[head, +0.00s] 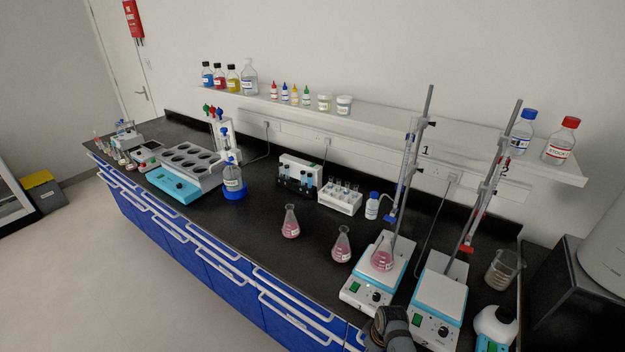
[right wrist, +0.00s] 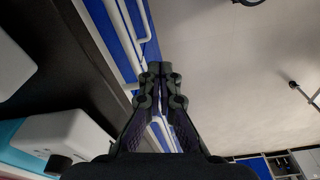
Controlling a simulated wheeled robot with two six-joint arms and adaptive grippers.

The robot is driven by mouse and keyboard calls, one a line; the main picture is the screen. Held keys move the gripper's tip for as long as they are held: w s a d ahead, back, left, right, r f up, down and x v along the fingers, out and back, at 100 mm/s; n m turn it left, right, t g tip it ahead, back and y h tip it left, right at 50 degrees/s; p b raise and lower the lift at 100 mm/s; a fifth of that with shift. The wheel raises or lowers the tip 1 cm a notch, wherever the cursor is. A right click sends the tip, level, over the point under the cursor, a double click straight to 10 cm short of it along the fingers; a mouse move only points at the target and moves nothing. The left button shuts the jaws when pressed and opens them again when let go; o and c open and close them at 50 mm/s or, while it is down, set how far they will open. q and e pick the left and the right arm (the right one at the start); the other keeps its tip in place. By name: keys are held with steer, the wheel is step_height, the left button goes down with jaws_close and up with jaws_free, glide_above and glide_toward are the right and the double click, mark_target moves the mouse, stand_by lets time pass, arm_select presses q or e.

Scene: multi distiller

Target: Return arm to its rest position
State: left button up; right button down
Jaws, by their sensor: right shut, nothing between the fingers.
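My right gripper (right wrist: 160,70) shows in the right wrist view with its dark fingers together and nothing between them. It is in the air beside the bench front, with blue drawers and white handles beyond it and open floor to the right. In the head view a dark part of my arm shows at the bottom edge, in front of the left hotplate (head: 374,278); the fingers cannot be made out there. My left gripper is in neither view. A flask of pink liquid (head: 382,259) stands on the left hotplate.
Two pink flasks (head: 290,222) (head: 342,245) stand on the black bench. The right hotplate (head: 439,296) has a bare top beside a stand (head: 493,177). A beaker (head: 502,270) is at the right. The floor (head: 150,290) before the drawers is clear.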

steer(key=s+d+f+m+h+b, duration=0.1)
steer(key=s+d+f+m+b, duration=0.15)
steer(key=s+f, duration=0.7)
steer(key=s+d+f+m+b, duration=0.25)
steer(key=s+f, duration=0.35)
steer(key=f, duration=0.6)
arm_select(q)
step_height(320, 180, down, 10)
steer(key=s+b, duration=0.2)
steer(key=b, duration=0.2)
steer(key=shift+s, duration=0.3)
arm_select(e)
steer(key=s+d+f+m, duration=0.1)
steer(key=s+d+f, duration=0.1)
steer(key=s+f, duration=0.2)
steer(key=s+d+f+m, duration=0.1)
steer(key=s+f, duration=0.3)
steer(key=s, duration=0.6)
steer(key=s+d+f+m, duration=0.1)
steer(key=s+d+f, duration=0.2)
steer(key=s, duration=0.4)
steer(key=shift+f+h, duration=0.4)
steer(key=shift+f, duration=0.15)
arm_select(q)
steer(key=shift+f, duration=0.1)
arm_select(e)
steer(key=shift+a, duration=0.1)
